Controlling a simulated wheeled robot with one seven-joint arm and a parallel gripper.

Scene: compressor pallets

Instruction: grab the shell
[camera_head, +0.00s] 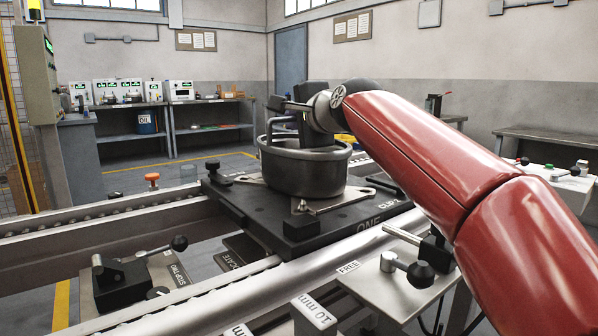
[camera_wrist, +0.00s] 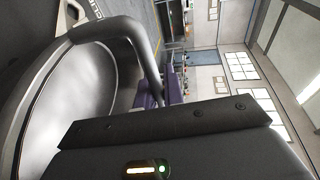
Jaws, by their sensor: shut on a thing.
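The shell (camera_head: 304,172) is a round, dark grey metal pot with an open top. It sits upright on a black pallet (camera_head: 290,222) marked "ONE", on the roller rails. In the wrist view the shell's pale, smooth inside (camera_wrist: 70,95) and its thick rim fill the left side. My gripper (camera_head: 303,132) is at the shell's rim, reached by my red arm from the right. It is shut on the shell; the exact finger contact is partly hidden behind the gripper body.
Lever handles with black knobs (camera_head: 420,272) stick up at the front right. Roller rails (camera_head: 110,218) run to the left. Workbenches with equipment (camera_head: 210,118) stand against the back wall.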

